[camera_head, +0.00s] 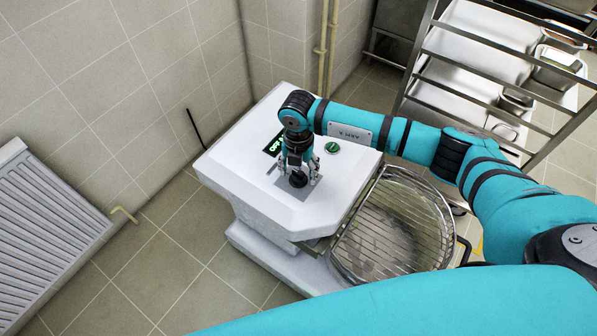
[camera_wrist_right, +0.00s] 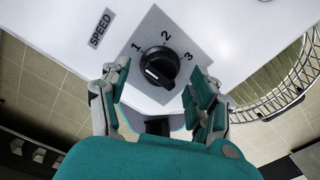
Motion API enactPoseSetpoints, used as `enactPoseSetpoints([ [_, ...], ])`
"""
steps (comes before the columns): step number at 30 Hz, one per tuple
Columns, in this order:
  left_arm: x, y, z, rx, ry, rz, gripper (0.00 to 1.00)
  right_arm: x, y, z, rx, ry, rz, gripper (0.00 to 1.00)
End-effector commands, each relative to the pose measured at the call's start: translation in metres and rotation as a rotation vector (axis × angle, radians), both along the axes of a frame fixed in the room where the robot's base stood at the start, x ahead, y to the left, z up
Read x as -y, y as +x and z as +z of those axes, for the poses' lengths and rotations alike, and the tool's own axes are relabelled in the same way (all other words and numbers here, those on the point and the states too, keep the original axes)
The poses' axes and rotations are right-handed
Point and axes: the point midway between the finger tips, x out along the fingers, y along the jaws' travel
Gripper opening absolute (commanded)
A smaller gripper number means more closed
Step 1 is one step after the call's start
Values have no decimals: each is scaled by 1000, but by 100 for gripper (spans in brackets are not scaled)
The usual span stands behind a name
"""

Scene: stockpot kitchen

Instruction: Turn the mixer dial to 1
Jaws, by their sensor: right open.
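The mixer dial (camera_head: 298,180) is a black round knob on a grey plate on top of the white mixer (camera_head: 240,180). In the right wrist view the dial (camera_wrist_right: 160,66) has the numbers 1, 2 and 3 around its far side and a SPEED label (camera_wrist_right: 101,28) to the left. A small white mark shows on the knob's lower left; I cannot tell which setting it marks. My right gripper (camera_head: 300,172) points down over the dial. In the wrist view its open fingers (camera_wrist_right: 160,82) stand on either side of the knob, apart from it. My left gripper is out of view.
A dark display with green letters (camera_head: 273,145) and a green button (camera_head: 332,148) are beside the gripper. A wire guard and bowl (camera_head: 390,232) adjoin the mixer. A steel rack (camera_head: 480,60) stands at upper right, a ribbed white panel (camera_head: 45,225) at left.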

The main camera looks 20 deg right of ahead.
Motion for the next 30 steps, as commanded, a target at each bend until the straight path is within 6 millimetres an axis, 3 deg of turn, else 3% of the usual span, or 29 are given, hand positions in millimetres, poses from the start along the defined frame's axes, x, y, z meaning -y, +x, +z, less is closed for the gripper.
enactPoseSetpoints([
  [9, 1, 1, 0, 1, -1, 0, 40, 0, 1, 69, 5, 1, 1, 63],
  [15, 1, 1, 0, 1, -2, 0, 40, 1, 1, 97, 2, 0, -1, 63],
  [30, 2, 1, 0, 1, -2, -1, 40, 1, 0, 105, 1, 0, 0, 63],
])
